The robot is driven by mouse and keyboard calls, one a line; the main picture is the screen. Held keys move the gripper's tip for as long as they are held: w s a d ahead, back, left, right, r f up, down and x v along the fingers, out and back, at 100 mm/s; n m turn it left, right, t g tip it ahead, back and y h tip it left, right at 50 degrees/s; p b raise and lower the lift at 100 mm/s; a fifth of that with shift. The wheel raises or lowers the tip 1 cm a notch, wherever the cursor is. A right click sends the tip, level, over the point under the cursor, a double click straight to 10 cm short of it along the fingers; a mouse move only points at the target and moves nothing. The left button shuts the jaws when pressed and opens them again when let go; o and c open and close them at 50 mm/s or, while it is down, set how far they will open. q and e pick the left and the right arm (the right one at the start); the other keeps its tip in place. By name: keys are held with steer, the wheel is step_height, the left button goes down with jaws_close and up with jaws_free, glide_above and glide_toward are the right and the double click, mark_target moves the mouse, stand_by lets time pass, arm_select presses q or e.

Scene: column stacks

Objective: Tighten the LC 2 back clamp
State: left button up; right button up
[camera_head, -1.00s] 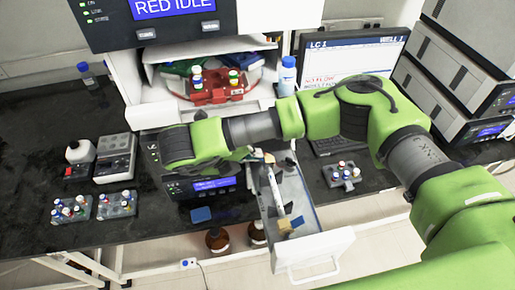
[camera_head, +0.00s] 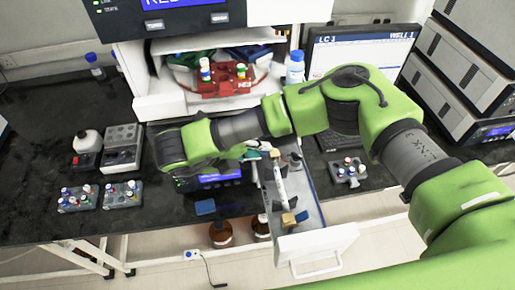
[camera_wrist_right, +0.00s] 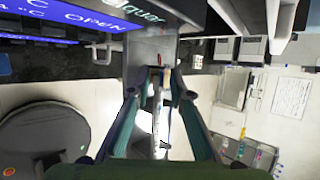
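The open column drawer (camera_head: 318,240) sticks out below the bench front, with a white handle. A slim white column (camera_head: 280,183) lies lengthwise in it, with dark clamp parts (camera_head: 287,206) and a tan block (camera_head: 289,219) near the front. My right gripper (camera_head: 262,152) is over the drawer's back end, where its wrist hides much of the back clamp area. In the right wrist view its two fingers (camera_wrist_right: 157,88) stand apart, with the column (camera_wrist_right: 156,105) showing between them; I cannot tell whether they touch the clamp. My left gripper is not in view.
A module with a blue display (camera_head: 218,180) sits beside the drawer. A red tray (camera_head: 224,82) with vials and a capped bottle (camera_head: 296,66) are behind. Vial racks (camera_head: 122,195) stand left and another rack (camera_head: 346,170) right.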

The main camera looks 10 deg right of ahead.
steer(key=shift+r, duration=0.1)
steer(key=v, duration=1.2)
stand_by(0.4)
